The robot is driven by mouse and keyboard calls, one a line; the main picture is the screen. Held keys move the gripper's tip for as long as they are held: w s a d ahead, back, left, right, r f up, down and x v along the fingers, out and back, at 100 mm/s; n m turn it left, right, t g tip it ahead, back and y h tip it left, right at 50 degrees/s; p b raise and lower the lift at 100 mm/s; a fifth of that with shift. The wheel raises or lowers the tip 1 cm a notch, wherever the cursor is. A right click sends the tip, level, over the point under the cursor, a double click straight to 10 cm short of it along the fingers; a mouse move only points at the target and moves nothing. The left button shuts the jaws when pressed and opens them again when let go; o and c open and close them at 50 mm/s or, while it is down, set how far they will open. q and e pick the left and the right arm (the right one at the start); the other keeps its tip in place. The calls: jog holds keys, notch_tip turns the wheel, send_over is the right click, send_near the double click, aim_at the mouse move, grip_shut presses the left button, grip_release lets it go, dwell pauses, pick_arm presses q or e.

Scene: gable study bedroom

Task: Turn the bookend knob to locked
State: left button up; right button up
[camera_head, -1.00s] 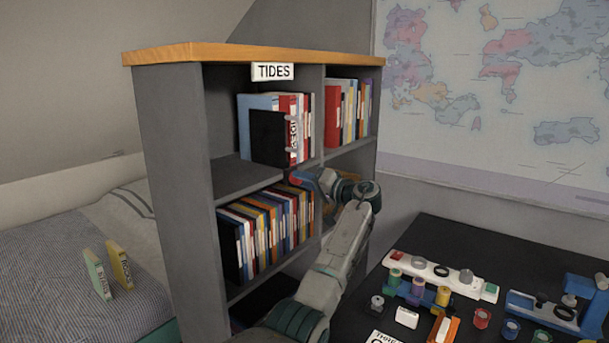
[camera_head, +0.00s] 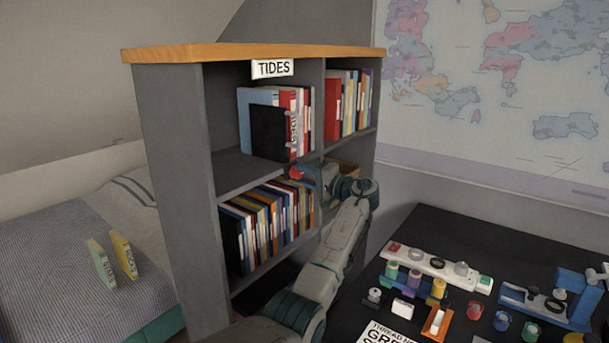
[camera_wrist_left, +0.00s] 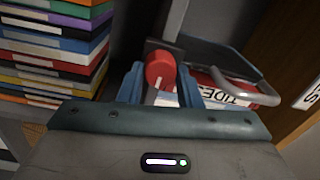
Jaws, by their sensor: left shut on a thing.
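The black bookend (camera_head: 268,132) stands at the front of a book row on the upper left shelf. Its red knob (camera_head: 296,173) is at the shelf's front edge, below the books. In the left wrist view the red knob (camera_wrist_left: 160,70) has a white line on its face and sits between the two blue fingers. My left gripper (camera_head: 303,177) is shut on the knob; it also shows in the left wrist view (camera_wrist_left: 160,88). The line's meaning, locked or not, cannot be read here. My right gripper is not in view.
A grey curved handle (camera_wrist_left: 250,94) is close beside the fingers. A dark desk (camera_head: 440,230) with spools and parts is at right, a bed (camera_head: 70,250) at left.

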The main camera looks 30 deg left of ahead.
pick_arm(q)
jog(key=o, duration=1)
jog(key=shift+c, duration=0.2)
jog(key=shift+d, duration=0.25)
jog(key=d+b, duration=0.2)
jog(key=d, duration=0.8)
jog(key=shift+s+d+f, duration=0.2)
jog(key=shift+s, duration=0.2)
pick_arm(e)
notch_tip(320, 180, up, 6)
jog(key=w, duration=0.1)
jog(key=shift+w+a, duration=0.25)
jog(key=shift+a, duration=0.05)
